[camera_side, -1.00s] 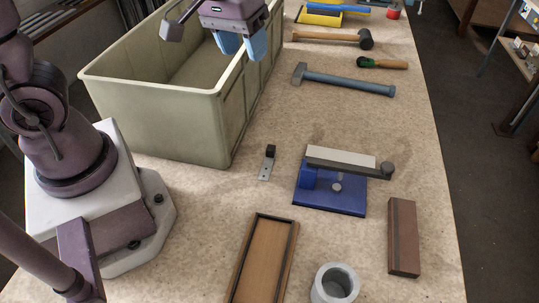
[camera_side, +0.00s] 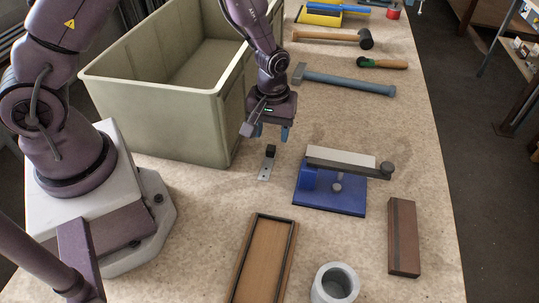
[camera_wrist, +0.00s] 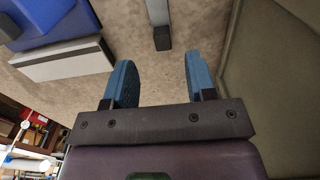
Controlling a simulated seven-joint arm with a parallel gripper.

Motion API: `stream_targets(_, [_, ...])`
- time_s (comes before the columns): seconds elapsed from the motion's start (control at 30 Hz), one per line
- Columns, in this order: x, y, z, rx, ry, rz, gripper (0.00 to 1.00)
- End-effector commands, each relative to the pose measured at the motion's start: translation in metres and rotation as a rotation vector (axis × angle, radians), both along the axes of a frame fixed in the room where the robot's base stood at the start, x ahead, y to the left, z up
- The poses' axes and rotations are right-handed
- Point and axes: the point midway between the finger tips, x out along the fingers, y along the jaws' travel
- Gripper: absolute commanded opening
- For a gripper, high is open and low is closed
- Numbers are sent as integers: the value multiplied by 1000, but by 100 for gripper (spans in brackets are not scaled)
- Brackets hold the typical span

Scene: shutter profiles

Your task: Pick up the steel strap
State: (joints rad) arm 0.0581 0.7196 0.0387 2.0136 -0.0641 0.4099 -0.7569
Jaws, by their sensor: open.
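The steel strap (camera_side: 264,173) is a small grey strip with holes, lying on the bench, with a black block (camera_side: 270,151) at its far end. In the wrist view the strap (camera_wrist: 161,12) shows at the top edge, partly cut off, with its dark block nearer the fingers. My gripper (camera_side: 272,133) points down with its blue fingers apart and empty. It is above the bench, just beyond the black end of the strap in the side view. In the wrist view my gripper (camera_wrist: 158,68) has open space between its fingers, roughly in line with the strap.
A large beige bin (camera_side: 165,115) stands close left of the gripper. A blue fixture (camera_side: 330,195) with a pale bar sits to the right of the strap. A wooden tray (camera_side: 262,262), grey cup (camera_side: 335,284) and brown block (camera_side: 403,236) lie nearer; hammers (camera_side: 345,84) lie farther back.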

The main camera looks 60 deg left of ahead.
Motion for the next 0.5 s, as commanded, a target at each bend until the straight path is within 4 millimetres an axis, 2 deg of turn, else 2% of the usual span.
stream_targets(0.17, [-1, 1, -12, 0, 1, 1, 51])
stream_targets(0.4, [-1, 4, -47, 0, 3, -1, 51])
stream_targets(0.5, [-1, 3, -57, -1, 2, -1, 51])
